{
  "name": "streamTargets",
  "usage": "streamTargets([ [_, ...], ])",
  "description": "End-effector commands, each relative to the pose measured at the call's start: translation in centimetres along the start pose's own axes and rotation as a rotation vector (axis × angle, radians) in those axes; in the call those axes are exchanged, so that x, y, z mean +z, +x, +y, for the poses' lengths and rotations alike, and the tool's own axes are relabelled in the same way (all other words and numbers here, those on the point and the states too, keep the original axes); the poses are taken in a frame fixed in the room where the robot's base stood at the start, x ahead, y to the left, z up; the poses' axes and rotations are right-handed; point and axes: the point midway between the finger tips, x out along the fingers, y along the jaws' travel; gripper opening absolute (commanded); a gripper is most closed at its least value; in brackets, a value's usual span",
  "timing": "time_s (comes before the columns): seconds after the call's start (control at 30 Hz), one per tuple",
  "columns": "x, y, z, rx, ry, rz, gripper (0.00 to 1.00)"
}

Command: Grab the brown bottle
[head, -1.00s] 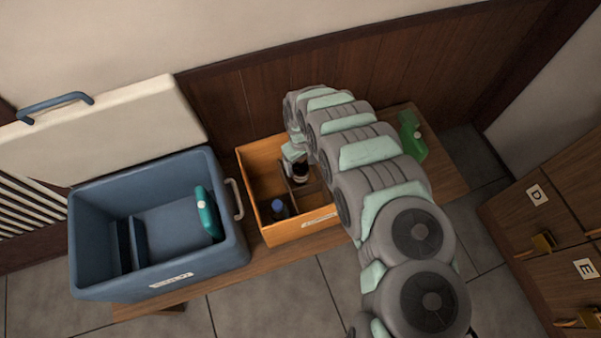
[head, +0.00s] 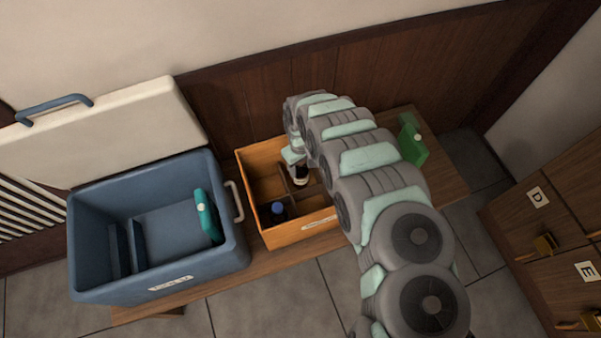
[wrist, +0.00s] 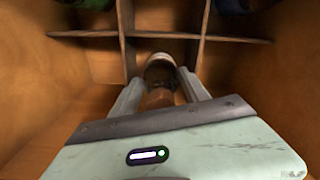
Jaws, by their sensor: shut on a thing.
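The brown bottle (wrist: 158,97) lies between the two fingers of my gripper (wrist: 160,90) in the wrist view, with its pale cap end toward the crate's dividers. My gripper is shut on it, inside the orange-brown wooden crate (head: 290,234). In the head view a dark bottle with a white band (head: 299,175) shows beside my gripper (head: 294,158). My arm hides part of the crate's right side.
A dark bottle with a blue cap (head: 278,209) stands in the crate's front left compartment. Wooden dividers (wrist: 190,37) cross the crate. A blue cooler (head: 160,277) with a teal bottle (head: 206,214) stands left.

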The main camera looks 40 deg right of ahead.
Motion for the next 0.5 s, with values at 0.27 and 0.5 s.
streamTargets([
  [0.27, 0.01, 0.02, -0.01, 0.0, 0.0, 0.0, 0.0],
  [0.5, 0.02, 0.02, -0.01, 0.0, 0.0, 0.0, 0.0],
])
